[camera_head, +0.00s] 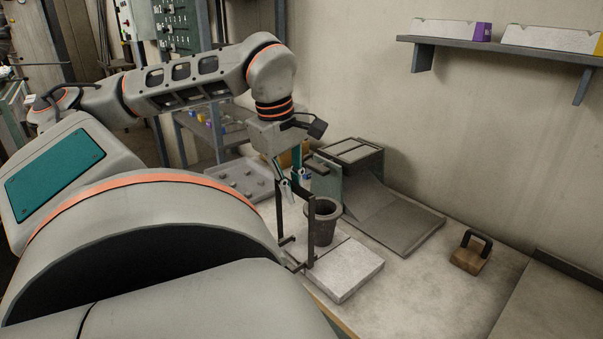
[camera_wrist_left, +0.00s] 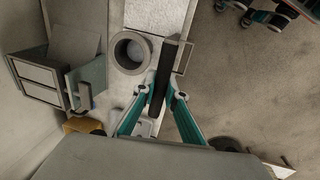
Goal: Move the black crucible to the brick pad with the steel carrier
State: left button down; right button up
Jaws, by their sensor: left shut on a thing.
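My left gripper (camera_head: 291,183) is shut on the top of the dark steel carrier (camera_head: 312,225). The carrier hangs as an upright frame with low prongs near the table; it also shows as a dark bar in the left wrist view (camera_wrist_left: 171,60). The crucible (camera_head: 323,225) is dark grey, open-topped and upright, just right of the carrier. In the left wrist view the crucible (camera_wrist_left: 120,50) is beside the bar, apart from the fingers. The pale brick pad (camera_head: 348,275) lies at the crucible's near side. The crucible's foot is partly hidden, so I cannot tell what it stands on.
A grey sloped metal piece (camera_head: 395,222) and a box behind it stand right of the crucible. A wooden block with a black handle (camera_head: 470,254) is farther right. A grey tray (camera_head: 240,180) lies behind the carrier. The front right tabletop is clear.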

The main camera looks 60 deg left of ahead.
pick_arm(q)
jog(key=s+r+p, duration=0.1)
jog(key=s+r, duration=0.1)
jog(key=s+d+r+p, duration=0.1)
jog(key=r+p, duration=0.1)
jog(key=shift+s+r, duration=0.2)
jog(key=shift+s, duration=0.15)
dwell(0.3)
jog(key=shift+s, duration=0.1)
dwell(0.4)
